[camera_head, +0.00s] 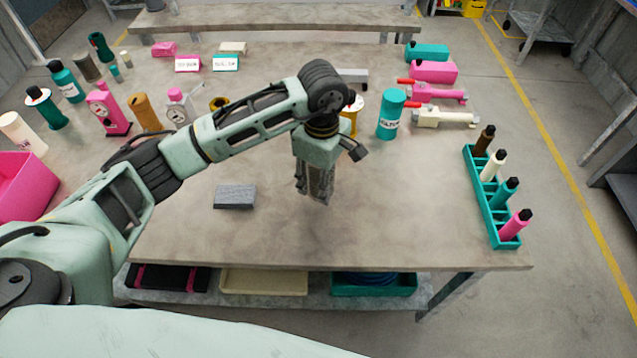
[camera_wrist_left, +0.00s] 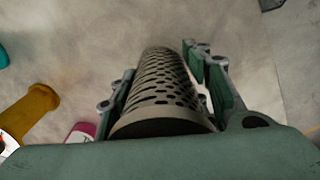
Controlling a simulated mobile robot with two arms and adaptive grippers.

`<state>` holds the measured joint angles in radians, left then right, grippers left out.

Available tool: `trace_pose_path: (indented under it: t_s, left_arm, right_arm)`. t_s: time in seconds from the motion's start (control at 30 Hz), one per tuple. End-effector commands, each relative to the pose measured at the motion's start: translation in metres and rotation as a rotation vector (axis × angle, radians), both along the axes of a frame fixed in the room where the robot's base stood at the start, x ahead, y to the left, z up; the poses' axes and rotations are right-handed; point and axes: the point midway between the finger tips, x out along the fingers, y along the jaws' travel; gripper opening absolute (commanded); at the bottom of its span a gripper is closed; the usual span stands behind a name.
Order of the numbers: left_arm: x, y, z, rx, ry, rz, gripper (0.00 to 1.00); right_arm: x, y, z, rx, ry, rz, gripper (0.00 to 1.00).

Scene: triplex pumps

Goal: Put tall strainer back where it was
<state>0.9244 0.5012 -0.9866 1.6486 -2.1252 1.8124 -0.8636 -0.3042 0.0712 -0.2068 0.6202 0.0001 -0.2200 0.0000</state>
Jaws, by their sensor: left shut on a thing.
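The tall strainer (camera_wrist_left: 158,85) is a grey-brown cylinder full of slots and holes, seen in the left wrist view between the finger pads. My left gripper (camera_head: 318,172) is shut on it and points down over the middle of the table. In the head view the fingers and forearm hide most of the strainer. I cannot tell whether its lower end touches the table. My right gripper is not in view.
A dark grey block (camera_head: 235,196) lies left of the gripper on the table (camera_head: 400,230). A teal cylinder (camera_head: 391,115) stands to the right. A teal rack (camera_head: 478,190) of bottles is at the right edge. Pumps and canisters crowd the left; the front middle is clear.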

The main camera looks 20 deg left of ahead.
Motion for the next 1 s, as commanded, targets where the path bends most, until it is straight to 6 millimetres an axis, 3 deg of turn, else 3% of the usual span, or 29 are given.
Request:
trace_pose_path:
  t_s: [0.27,0.5,0.87,0.9,1.0]
  left_arm:
    - [0.007,0.011,-0.015,0.0,0.002,0.0,0.16]
    - [0.007,0.01,-0.046,-0.001,0.001,0.001,0.16]
    - [0.008,0.011,-0.052,0.0,-0.002,0.0,0.16]
    - [0.008,0.011,-0.051,0.0,-0.002,0.0,0.45]
    - [0.008,0.011,-0.051,0.0,-0.002,0.0,0.54]
  right_arm:
    - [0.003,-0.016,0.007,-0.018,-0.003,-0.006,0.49]
    - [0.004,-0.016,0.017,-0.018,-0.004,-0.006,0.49]
    - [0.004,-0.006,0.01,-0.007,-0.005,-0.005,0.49]
    - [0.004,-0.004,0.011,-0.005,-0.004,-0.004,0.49]
    - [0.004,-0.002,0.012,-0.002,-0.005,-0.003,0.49]
